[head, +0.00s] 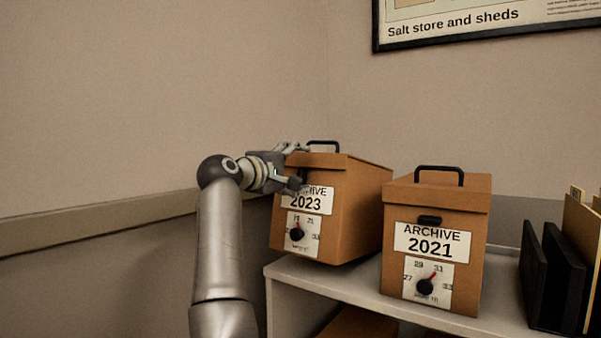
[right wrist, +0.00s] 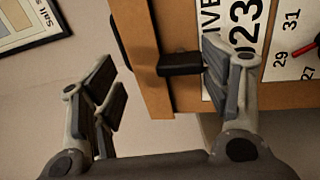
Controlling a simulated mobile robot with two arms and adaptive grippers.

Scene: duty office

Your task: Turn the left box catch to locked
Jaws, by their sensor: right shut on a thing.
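The left box, an orange-brown archive box labelled 2023 (head: 353,210), stands on the shelf with its lid down and black handle up. Its dark catch (right wrist: 181,64) sticks out by the lid edge in the right wrist view, lying across between my fingers, against the right-hand one. In the head view my gripper covers most of it. My right gripper (head: 297,166) is at the upper left front of this box, shut on the catch, fingers well apart; it also shows in the right wrist view (right wrist: 165,75). My left gripper is out of view.
A second box labelled 2021 (head: 466,250) stands close on the right, with its own dark catch (head: 430,220). Black file holders (head: 550,270) stand further right on the shelf (head: 345,290). A wall rail (head: 110,218) runs behind my arm.

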